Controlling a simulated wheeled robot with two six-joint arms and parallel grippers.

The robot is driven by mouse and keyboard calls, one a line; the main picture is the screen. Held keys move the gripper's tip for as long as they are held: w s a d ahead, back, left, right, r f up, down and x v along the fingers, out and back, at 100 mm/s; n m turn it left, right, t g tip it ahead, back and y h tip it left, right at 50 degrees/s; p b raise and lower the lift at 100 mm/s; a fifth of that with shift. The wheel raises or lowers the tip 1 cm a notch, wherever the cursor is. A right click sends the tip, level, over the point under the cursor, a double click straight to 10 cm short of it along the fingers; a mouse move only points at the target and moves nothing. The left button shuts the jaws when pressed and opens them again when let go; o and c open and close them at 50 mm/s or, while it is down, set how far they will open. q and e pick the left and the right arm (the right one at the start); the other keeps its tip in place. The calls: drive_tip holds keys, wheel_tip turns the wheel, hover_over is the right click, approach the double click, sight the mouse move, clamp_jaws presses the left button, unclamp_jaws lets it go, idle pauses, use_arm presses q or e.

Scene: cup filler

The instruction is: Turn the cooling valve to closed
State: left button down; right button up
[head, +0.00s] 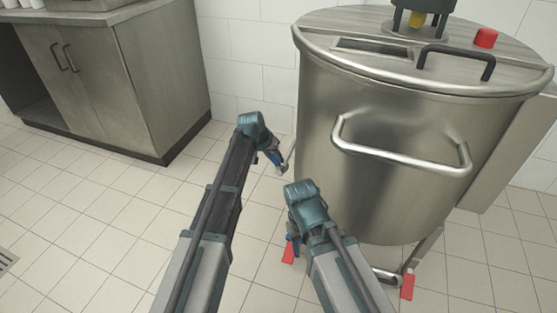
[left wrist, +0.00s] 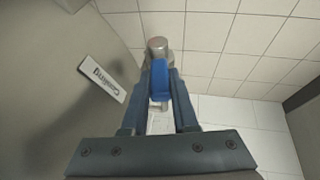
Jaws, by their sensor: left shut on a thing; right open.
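The cooling valve's blue handle (left wrist: 160,80) stands lengthwise between my left gripper's fingers in the left wrist view, with a round grey metal end beyond it. My left gripper (head: 275,160) is shut on this handle, low at the left side of the steel tank (head: 390,190). The handle is small and mostly hidden in the head view. A white label reading "Cooling" (left wrist: 103,78) is on the tank wall beside the handle. My right arm reaches up in front of the tank; its gripper fingers are hidden behind the arm.
Red handles (head: 288,251) and (head: 408,285) are low under the tank. A bent steel bar handle (head: 400,158) sticks out of the tank front. A steel cabinet (head: 125,80) stands at the back left. The tiled floor (head: 90,220) at left is clear.

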use_arm(q)
drive_tip(key=shift+w+a+f+n+g+h+b, duration=0.3)
drive_tip(key=shift+a+h+b, duration=0.35)
drive_tip(key=shift+h+b, duration=0.4)
drive_tip(key=shift+w+a+f+n+g+h+b, duration=0.1)
drive_tip(key=shift+a+f+n+g+h+b, duration=0.2)
drive_tip(key=shift+a+h+b, duration=0.5)
drive_tip(key=shift+d+h, duration=0.2)
drive_tip(key=shift+h, duration=0.05)
drive_tip(key=c, duration=0.7)
unclamp_jaws()
drive_tip(key=shift+p+v, duration=5.05)
drive_tip(key=shift+v, duration=1.85)
